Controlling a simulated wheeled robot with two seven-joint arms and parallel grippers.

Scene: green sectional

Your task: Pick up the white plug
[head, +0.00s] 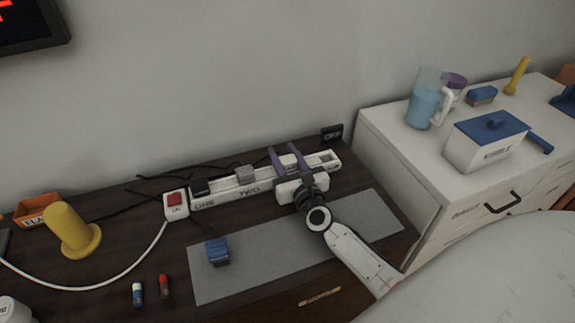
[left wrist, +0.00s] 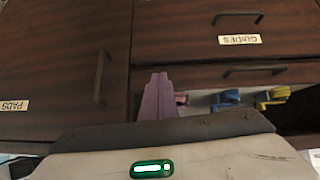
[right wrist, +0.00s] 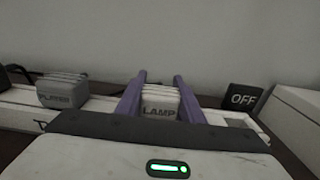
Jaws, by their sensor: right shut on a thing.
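The white plug labelled LAMP (right wrist: 160,101) sits between the two purple fingers of my right gripper (right wrist: 160,90) in the right wrist view. My right gripper is shut on it. In the head view the right gripper (head: 288,157) is over the right part of the white power strip (head: 232,196), with the plug (head: 289,161) partly hidden between its fingers. Whether the plug is still seated in the strip cannot be told. My left gripper (left wrist: 157,92) has its purple fingers together, in front of dark drawers, with nothing seen between them.
A grey plug labelled PLAYER (right wrist: 62,91) and a black plug (head: 200,187) are on the strip. A red switch (head: 175,200) is at its left end. A black OFF sign (head: 332,133) stands behind right. A blue block (head: 217,252) lies on the grey mat (head: 270,262).

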